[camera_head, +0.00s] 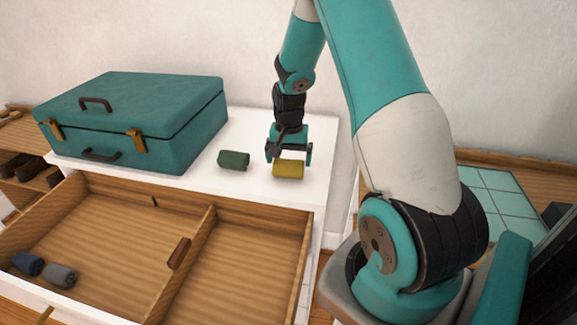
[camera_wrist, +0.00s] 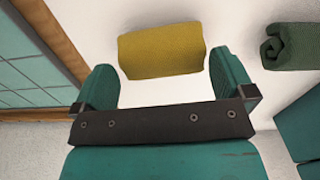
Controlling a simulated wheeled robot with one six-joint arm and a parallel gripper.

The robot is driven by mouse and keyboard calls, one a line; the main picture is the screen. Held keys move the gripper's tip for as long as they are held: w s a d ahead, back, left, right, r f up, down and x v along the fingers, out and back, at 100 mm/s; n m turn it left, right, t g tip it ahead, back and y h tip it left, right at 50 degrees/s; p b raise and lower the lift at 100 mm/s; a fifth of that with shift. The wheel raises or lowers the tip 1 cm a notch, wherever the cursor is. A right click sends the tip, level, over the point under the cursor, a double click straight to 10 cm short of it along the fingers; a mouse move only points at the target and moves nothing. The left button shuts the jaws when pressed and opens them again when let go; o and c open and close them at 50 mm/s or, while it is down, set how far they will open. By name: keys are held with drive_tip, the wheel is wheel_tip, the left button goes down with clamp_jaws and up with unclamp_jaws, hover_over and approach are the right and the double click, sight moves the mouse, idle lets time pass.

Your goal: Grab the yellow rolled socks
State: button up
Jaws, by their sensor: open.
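The yellow rolled socks (camera_head: 289,169) lie on the white top of the dresser, near its right end. They also show in the wrist view (camera_wrist: 162,51), lying crosswise just past the fingertips. My gripper (camera_head: 289,155) is right at the socks, pointing down, with its jaws spread. In the wrist view my gripper (camera_wrist: 162,80) has one teal finger at each side, with white surface between them and the yellow roll ahead. I cannot tell whether a finger touches the roll.
A green rolled pair (camera_head: 233,160) lies just left of the yellow one. A teal suitcase (camera_head: 135,118) stands further left on the white dresser top (camera_head: 262,187). Below is an open wooden drawer (camera_head: 205,215) with a divider; blue (camera_head: 27,263) and grey rolls (camera_head: 60,275) lie inside.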

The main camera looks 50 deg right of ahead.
sight(289, 159)
drive_tip(key=f, duration=0.2)
drive_tip(key=f+p, duration=0.1)
drive_tip(key=f, duration=0.1)
drive_tip(key=shift+w+d+f, duration=0.1)
drive_tip(key=shift+w+d, duration=0.1)
drive_tip(key=shift+w, duration=0.05)
drive_tip(key=shift+c, duration=0.5)
drive_tip(key=c, duration=0.5)
